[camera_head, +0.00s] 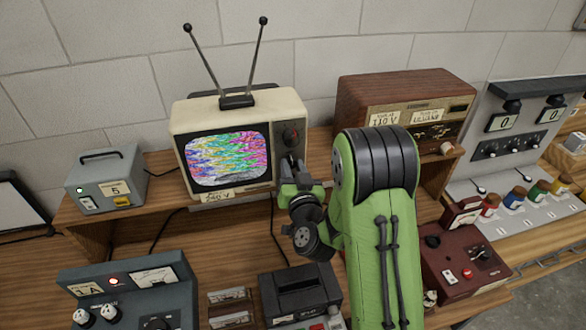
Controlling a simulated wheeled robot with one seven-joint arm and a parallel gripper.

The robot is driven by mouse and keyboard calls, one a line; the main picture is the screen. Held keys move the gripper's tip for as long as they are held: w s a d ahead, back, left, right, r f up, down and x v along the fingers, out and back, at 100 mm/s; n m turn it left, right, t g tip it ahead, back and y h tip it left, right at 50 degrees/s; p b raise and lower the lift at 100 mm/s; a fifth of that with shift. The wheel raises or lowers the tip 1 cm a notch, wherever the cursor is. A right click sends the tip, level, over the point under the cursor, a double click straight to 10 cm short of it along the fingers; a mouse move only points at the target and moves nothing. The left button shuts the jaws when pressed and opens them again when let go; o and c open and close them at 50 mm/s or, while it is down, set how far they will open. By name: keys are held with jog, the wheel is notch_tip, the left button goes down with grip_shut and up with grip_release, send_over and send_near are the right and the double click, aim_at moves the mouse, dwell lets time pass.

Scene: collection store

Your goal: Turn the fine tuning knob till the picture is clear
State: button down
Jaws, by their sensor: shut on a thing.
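A small cream television (185,119) with two antennas stands on the wooden shelf. Its screen (226,158) shows wavy multicoloured noise, with no clear picture. A dark knob (291,134) shows on the upper part of the panel right of the screen. My gripper (289,165) is at the lower part of that panel, below the visible knob. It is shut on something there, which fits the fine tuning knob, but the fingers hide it. My green arm reaches in from the lower right and covers part of the shelf.
A grey box marked 5 (104,183) stands left of the television. A wooden radio (360,92) stands to the right. Below are a grey meter unit (130,290), a black device (298,290) and a dark red box (465,255).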

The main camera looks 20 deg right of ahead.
jog(key=m, duration=0.3)
jog(key=shift+m, duration=0.3)
jog(key=c, duration=0.9)
grip_release()
jog(key=shift+o, duration=0.2)
jog(key=shift+d, duration=0.1)
